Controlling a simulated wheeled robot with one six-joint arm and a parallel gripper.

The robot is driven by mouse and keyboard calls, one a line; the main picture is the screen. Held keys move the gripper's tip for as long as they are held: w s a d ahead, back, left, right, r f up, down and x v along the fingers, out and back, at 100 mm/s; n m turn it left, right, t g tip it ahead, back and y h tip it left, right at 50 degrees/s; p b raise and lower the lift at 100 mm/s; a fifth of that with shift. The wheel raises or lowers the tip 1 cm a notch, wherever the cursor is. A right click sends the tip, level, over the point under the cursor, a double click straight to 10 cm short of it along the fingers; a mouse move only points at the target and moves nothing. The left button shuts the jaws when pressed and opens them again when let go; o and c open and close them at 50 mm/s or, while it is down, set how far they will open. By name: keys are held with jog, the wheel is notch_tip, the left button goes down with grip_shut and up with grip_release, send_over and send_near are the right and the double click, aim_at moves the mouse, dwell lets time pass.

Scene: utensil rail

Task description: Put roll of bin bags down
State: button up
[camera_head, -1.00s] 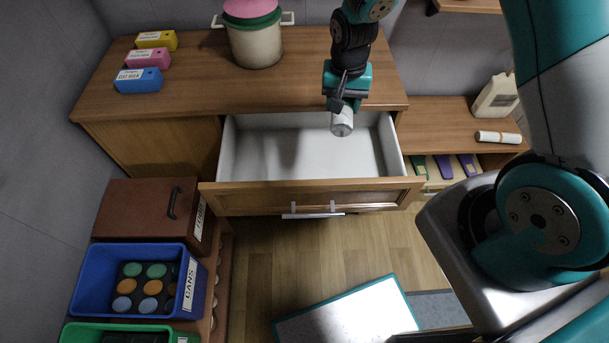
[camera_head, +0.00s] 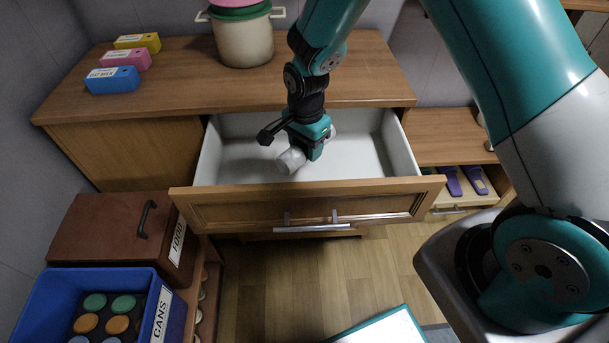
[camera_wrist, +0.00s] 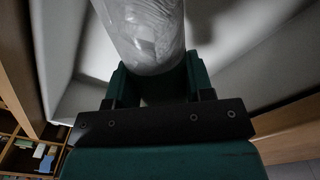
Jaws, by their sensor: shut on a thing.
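The roll of bin bags (camera_head: 291,160) is a whitish cylinder held in my gripper (camera_head: 306,149), over the open drawer (camera_head: 360,160). In the wrist view the roll (camera_wrist: 145,35) sits between the two green fingers of my gripper (camera_wrist: 155,80), which are shut on it. The drawer is pulled out and its pale inside looks empty. The roll lies tilted in the head view, its near end pointing down left towards the drawer front. I cannot tell whether it touches the drawer floor.
The wooden counter (camera_head: 180,90) above carries a pot (camera_head: 243,40) and yellow, pink and blue boxes (camera_head: 112,80). A brown box marked food (camera_head: 105,230) and a blue cans crate (camera_head: 30,300) stand at lower left. A smaller drawer with purple things (camera_head: 465,182) is open at right.

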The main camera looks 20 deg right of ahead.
aim_at(306, 175)
notch_tip(306, 175, down, 10)
jog(key=shift+f, duration=0.15)
dwell(0.3)
jog(key=shift+f+b, duration=0.15)
jog(key=shift+b, duration=0.15)
jog(key=o, duration=1)
